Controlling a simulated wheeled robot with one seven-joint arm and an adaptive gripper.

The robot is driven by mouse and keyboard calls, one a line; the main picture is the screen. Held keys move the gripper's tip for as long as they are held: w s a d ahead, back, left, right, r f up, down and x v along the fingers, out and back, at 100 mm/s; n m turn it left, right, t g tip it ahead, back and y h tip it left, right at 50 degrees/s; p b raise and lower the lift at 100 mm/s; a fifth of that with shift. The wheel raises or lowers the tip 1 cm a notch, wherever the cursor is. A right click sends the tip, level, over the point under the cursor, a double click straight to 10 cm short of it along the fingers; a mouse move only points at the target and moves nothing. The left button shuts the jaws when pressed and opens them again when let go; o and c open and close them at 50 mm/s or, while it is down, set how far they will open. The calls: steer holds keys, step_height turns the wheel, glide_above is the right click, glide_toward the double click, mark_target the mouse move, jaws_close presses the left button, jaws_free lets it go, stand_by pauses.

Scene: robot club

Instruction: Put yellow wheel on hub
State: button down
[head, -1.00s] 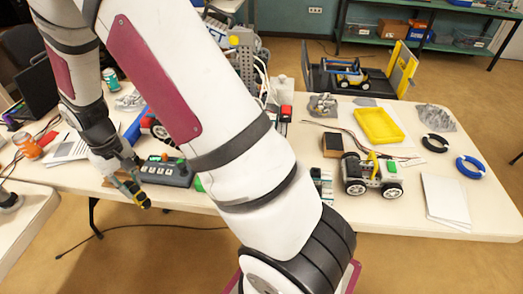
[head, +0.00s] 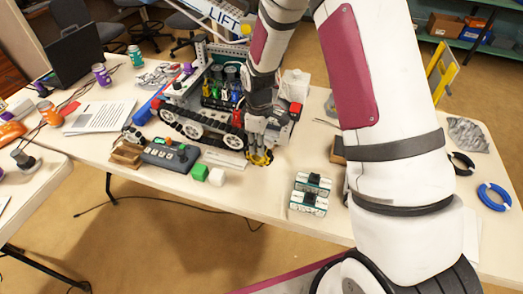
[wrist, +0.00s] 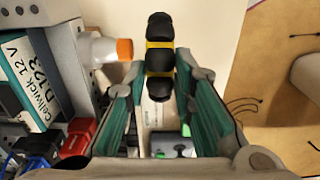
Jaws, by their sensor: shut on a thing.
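My gripper (head: 257,150) is over the table's front part, just right of the tracked robot (head: 205,125). It is shut on the yellow wheel (head: 262,158), which has black tyre parts around a yellow middle. In the wrist view the wheel (wrist: 160,57) sits edge-on between the two fingertips (wrist: 160,78), beyond the green finger pads. I cannot make out the hub; the small wheeled vehicle from the earlier head view is hidden behind my arm now.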

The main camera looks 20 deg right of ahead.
steer(key=f, duration=0.3)
steer(key=shift+w+d+f+b, duration=0.1)
steer(key=shift+w+f+b, duration=0.1)
steer(key=shift+f+b, duration=0.2)
steer(key=shift+w+d, duration=0.2)
steer(key=shift+w, duration=0.2)
steer(key=shift+r, duration=0.1)
steer(key=shift+w+d+b, duration=0.8)
steer(key=shift+w+d, duration=0.1)
steer(key=shift+w, duration=0.3)
steer(key=shift+w+d+b, duration=0.8)
steer(key=shift+w+d, duration=0.05)
steer(key=shift+w, duration=0.3)
stand_by(3.2)
steer(key=c, duration=1.3)
jaws_free()
steer(key=shift+r, duration=0.1)
